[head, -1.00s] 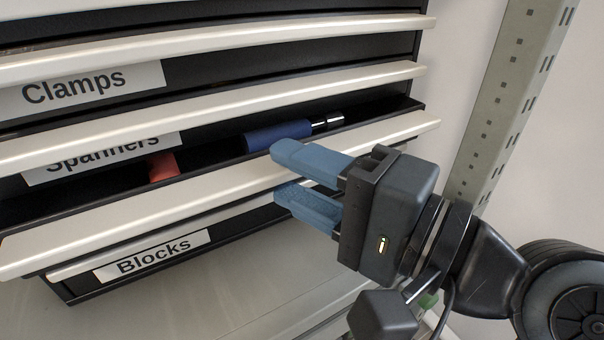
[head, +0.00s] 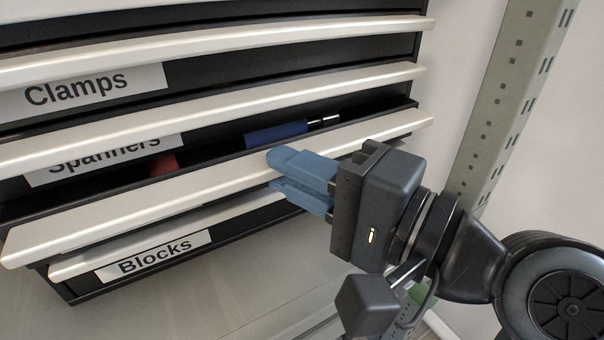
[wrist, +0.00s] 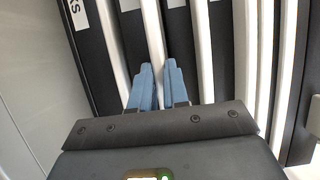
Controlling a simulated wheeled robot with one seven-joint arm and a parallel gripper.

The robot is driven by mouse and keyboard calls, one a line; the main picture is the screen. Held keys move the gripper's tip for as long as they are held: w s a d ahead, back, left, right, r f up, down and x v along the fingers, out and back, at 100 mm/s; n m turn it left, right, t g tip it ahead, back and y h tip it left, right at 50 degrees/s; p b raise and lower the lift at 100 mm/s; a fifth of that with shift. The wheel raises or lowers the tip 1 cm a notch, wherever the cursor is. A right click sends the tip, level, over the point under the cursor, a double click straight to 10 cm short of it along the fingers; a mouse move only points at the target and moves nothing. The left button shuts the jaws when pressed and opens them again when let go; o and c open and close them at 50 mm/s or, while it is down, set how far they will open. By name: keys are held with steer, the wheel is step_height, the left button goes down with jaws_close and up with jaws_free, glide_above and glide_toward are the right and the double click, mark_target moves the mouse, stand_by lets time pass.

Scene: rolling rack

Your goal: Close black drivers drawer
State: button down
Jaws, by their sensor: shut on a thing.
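A partly open black drawer (head: 215,158) sits between the Spanners and Blocks drawers in the head view; its own label is not visible. A blue-handled tool (head: 278,134) and a red item (head: 163,165) lie inside it. Its long pale handle rail (head: 130,206) runs along the front, and this also shows in the wrist view (wrist: 152,30). My gripper (head: 274,170) has its blue fingers shut on this rail near its right part. In the wrist view the fingertips (wrist: 159,66) sit on either side of the rail.
The Clamps drawer (head: 78,90) and Spanners drawer (head: 110,153) are above, with the Blocks drawer (head: 157,257) below. A perforated rack post (head: 505,100) stands at the right. A pale surface lies below the drawers.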

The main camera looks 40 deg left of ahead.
steer(key=a, duration=0.1)
steer(key=w+a, duration=0.1)
steer(key=shift+a, duration=0.35)
steer(key=shift+d, duration=0.1)
steer(key=c, duration=1.1)
jaws_free()
steer(key=d+b, duration=0.1)
steer(key=d, duration=0.6)
steer(key=shift+d, duration=0.4)
